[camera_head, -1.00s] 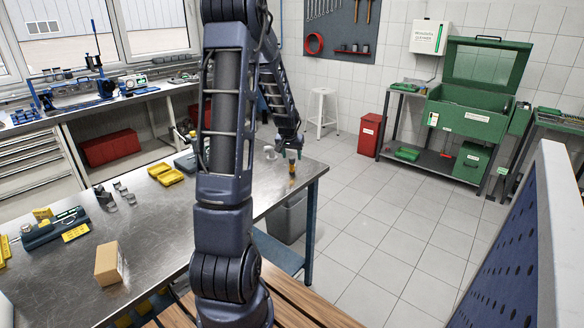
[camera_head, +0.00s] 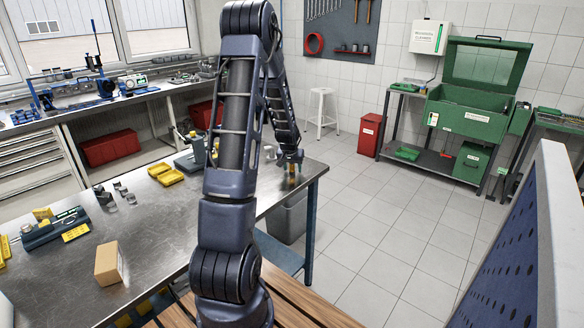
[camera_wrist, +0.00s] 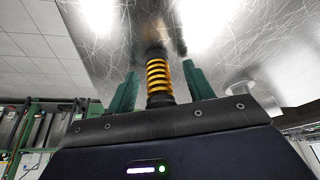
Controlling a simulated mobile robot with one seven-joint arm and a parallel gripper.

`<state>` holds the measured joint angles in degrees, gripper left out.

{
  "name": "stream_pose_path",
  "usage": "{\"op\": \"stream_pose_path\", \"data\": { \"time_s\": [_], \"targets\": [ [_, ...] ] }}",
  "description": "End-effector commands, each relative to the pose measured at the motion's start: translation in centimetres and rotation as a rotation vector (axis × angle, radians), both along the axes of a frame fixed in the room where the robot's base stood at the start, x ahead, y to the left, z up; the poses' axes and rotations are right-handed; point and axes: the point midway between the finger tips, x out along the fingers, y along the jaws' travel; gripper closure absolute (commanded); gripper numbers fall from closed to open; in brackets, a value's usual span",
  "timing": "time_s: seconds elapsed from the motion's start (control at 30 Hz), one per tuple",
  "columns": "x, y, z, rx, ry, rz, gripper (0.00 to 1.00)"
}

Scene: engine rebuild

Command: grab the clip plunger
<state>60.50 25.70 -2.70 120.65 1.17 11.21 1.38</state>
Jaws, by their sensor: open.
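The clip plunger (camera_wrist: 160,78) shows in the wrist view as a yellow-orange coil spring with dark parts at both ends. It stands on the steel bench near its right corner. In the head view only bits of it (camera_head: 291,181) show below my gripper (camera_head: 291,165). In the wrist view my gripper (camera_wrist: 161,88) is open, with one green finger on each side of the spring. A gap shows between the spring and each finger. Where the plunger meets the bench is blurred.
A pale round piece (camera_wrist: 238,88) stands right of the fingers in the wrist view. On the steel bench (camera_head: 175,235) are yellow trays (camera_head: 171,178), metal brackets (camera_head: 104,196) and a cardboard box (camera_head: 109,263). A grey bin (camera_head: 288,220) stands beneath the bench's right end.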

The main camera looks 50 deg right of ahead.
Motion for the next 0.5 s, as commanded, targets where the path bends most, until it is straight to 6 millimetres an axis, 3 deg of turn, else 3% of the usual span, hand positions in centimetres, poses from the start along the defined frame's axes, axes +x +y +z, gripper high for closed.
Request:
{"op": "stream_pose_path", "data": {
  "time_s": [0.13, 0.37, 0.5],
  "targets": [
    [-0.01, 0.00, 0.04, 0.000, 0.000, 0.000, 0.50],
    [-0.01, 0.00, 0.05, 0.000, 0.000, 0.000, 0.95],
    [-0.01, 0.00, 0.05, 0.000, 0.000, 0.000, 0.97]
  ]
}}
